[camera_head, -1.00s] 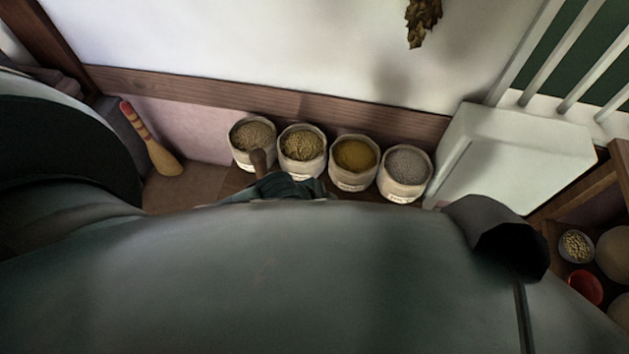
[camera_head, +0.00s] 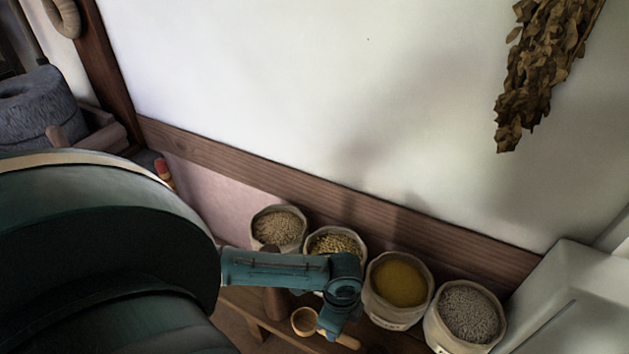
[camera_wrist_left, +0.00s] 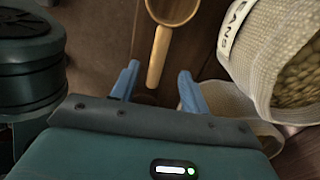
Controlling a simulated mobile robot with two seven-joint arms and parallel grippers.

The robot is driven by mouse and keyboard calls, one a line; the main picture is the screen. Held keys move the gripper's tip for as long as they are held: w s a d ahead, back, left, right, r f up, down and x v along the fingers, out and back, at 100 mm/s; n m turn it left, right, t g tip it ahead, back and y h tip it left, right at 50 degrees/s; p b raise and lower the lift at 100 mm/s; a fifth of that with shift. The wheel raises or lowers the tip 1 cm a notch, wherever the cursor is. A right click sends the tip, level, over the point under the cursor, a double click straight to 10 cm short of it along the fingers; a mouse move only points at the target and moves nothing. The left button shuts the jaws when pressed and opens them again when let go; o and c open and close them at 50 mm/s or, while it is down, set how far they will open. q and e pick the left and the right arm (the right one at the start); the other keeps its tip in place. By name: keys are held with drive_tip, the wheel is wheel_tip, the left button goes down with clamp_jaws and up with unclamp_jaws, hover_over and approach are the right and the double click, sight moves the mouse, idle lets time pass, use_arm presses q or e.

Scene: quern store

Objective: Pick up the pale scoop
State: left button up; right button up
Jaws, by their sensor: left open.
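The pale wooden scoop (camera_head: 305,321) lies low in front of the grain sacks, its round bowl to the left and its handle to the right, partly hidden by my left gripper (camera_head: 334,328). In the left wrist view, the scoop's handle (camera_wrist_left: 158,57) points down toward the gap between my left fingers (camera_wrist_left: 158,75), with the bowl at the top edge. The fingers are open, one on each side of the handle's end. I cannot tell how far above the handle they are. My right gripper is not in view.
Grain sacks stand along the wall: one of beige grain (camera_head: 278,227), one of pale beans (camera_head: 334,243), one yellow (camera_head: 399,283), one grey (camera_head: 465,313). In the wrist view a labelled sack (camera_wrist_left: 262,45) stands close right. A brown wooden piece (camera_head: 274,303) is left of the scoop.

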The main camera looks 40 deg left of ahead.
use_arm(q)
drive_tip(key=f+b, duration=0.1)
drive_tip(key=f, duration=0.1)
drive_tip(key=f+b, duration=0.2)
drive_tip(key=f, duration=0.1)
drive_tip(key=shift+s+a+f, duration=0.15)
drive_tip(key=shift+s+f, duration=0.05)
drive_tip(key=shift+f, duration=0.15)
clamp_jaws()
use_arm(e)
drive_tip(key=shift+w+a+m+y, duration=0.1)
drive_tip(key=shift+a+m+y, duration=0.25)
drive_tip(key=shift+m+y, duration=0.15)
